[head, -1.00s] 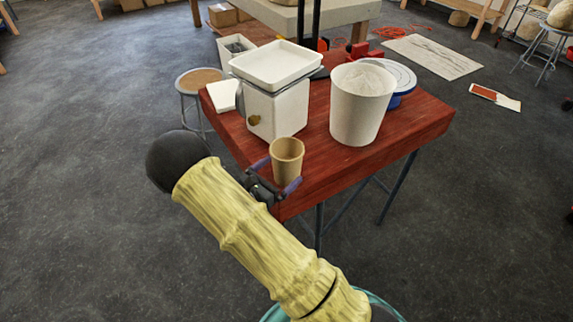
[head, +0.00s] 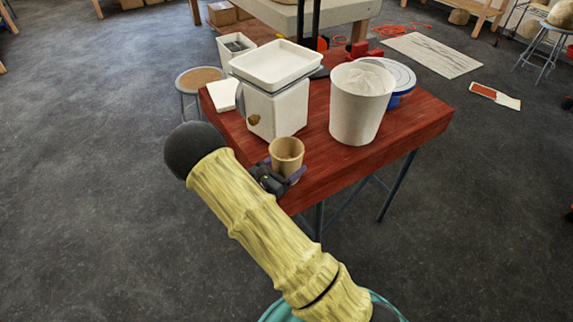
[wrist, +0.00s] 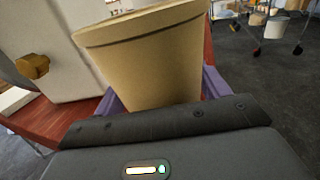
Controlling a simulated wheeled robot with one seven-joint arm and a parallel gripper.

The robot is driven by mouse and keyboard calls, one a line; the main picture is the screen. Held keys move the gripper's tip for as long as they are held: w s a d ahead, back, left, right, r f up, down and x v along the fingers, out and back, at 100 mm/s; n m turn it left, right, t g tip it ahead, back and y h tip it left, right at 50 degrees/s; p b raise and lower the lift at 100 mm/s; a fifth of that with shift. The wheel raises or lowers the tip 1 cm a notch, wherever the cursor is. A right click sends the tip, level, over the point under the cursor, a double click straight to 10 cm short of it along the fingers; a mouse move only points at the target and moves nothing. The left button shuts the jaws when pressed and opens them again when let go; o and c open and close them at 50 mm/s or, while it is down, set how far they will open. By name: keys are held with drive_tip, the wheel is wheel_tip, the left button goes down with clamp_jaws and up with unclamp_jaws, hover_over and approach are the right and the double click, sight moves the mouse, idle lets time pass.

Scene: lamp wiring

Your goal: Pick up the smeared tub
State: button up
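A tan, plain-looking tub (head: 287,155) stands upright at the near edge of the red table; I take it for the smeared tub, though no clear smear shows. It fills the middle of the wrist view (wrist: 150,60). My gripper (head: 283,170) is low at the tub, with one purple finger on each side of it. In the wrist view the fingers look open around the tub, close to its walls. Whether they touch it is not clear. The tub's lower part is hidden behind the dark gripper body.
On the red table (head: 405,128) stand a white box with a brass tap (head: 278,113) and a tray (head: 275,62) on top. A large white bucket (head: 355,115) stands to the right, before a blue-sided round container (head: 400,78). A stool (head: 200,77) is at the left.

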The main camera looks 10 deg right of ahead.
sight(287, 140)
drive_tip(key=c, duration=0.6)
drive_tip(key=shift+o, duration=0.2)
drive_tip(key=shift+r, duration=0.15)
wheel_tip(287, 140, up, 10)
drive_tip(key=shift+f, duration=0.1)
idle(0.3)
